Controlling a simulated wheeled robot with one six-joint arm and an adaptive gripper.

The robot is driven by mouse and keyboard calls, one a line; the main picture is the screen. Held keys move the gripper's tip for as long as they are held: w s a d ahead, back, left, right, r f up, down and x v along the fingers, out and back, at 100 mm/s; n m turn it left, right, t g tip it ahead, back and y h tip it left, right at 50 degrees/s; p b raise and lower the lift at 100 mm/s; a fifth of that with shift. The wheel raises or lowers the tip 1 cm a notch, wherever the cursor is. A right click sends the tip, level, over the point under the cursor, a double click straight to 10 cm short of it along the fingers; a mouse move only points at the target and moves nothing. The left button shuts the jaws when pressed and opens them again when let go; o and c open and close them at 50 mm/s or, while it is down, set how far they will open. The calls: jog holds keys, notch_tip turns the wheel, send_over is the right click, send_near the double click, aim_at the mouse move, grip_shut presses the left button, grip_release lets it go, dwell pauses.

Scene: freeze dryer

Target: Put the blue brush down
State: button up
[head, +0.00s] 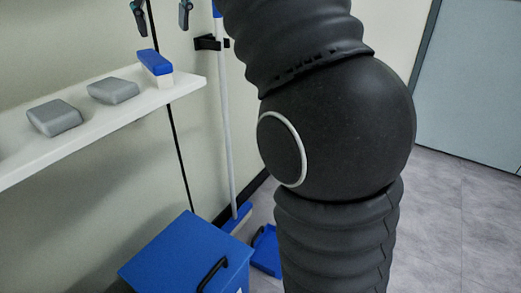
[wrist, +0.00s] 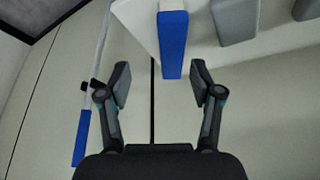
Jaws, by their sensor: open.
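The blue brush (head: 155,63) has a blue top and white bristles below. It rests near the right end of a white wall shelf (head: 183,87) in the head view. In the wrist view the blue brush (wrist: 173,45) shows between and beyond the fingertips, apart from them. My gripper (wrist: 160,84) is open and empty, with a finger on each side.
Grey blocks (head: 113,90) stand left of the brush on the shelf. A long-handled tool (head: 226,120) hangs in a wall clip at the right. A blue bin (head: 185,258) stands below, with a blue dustpan (head: 266,250) on the floor. A door (head: 475,80) is at right.

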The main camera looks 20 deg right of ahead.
jog(key=s+d+f, duration=0.3)
jog(key=s+f, duration=0.5)
jog(key=f, duration=0.3)
jog(key=s+d+f+m, duration=0.1)
jog(key=s+d+f, duration=0.2)
jog(key=s+f, duration=0.5)
jog(key=s+d+f+m+t, duration=0.1)
jog(key=s+d+f, duration=0.1)
jog(key=s+f, duration=0.6)
notch_tip(320, 180, down, 6)
jog(key=shift+d+r+h, duration=0.2)
jog(key=shift+d+h, duration=0.2)
